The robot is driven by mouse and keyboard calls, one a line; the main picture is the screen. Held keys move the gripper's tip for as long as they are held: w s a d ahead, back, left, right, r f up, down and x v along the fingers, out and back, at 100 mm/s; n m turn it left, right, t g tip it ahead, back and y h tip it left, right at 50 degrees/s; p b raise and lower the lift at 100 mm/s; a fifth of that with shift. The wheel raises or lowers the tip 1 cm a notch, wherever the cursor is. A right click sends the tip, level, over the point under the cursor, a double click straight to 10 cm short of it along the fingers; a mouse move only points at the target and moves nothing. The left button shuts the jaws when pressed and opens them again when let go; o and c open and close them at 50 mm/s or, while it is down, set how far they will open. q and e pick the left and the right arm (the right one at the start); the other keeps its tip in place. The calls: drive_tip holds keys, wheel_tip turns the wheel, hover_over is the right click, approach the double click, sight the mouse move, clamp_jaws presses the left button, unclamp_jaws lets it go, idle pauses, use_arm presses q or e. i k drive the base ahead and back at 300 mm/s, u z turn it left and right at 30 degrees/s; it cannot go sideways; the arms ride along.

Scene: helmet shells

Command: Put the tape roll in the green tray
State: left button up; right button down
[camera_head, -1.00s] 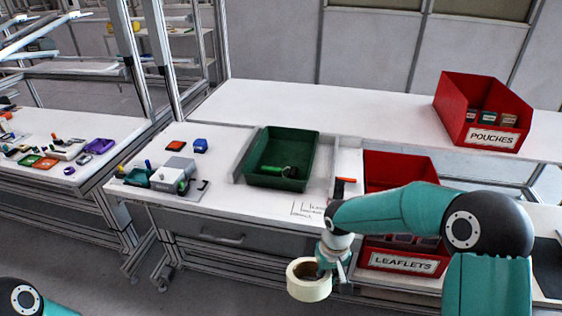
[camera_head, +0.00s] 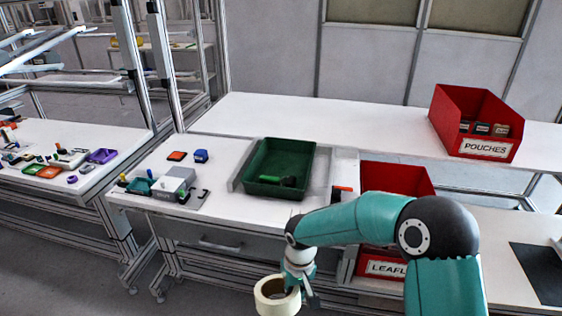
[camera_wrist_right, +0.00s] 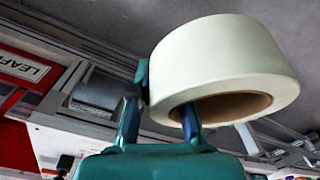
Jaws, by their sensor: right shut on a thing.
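The cream tape roll (camera_head: 277,297) hangs in my right gripper (camera_head: 299,290), in front of the bench's front edge and below the bench top. In the right wrist view the tape roll (camera_wrist_right: 225,62) is large, and one finger of my right gripper (camera_wrist_right: 160,105) is inside its brown core while the other is outside, so the wall is pinched. The green tray (camera_head: 312,160) sits on the bench top, beyond and above the gripper in the head view. A green-handled tool lies in the tray. My left gripper is not in view.
A grey box (camera_head: 177,183) and small blue and orange items stand left of the tray. A red leaflets bin (camera_head: 420,181) is right of it, partly behind my right arm. A red pouches bin (camera_head: 478,115) stands on the back shelf.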

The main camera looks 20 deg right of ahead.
sight(282, 177)
drive_tip(key=u, duration=0.05)
drive_tip(key=i, duration=1)
drive_tip(key=z, duration=0.05)
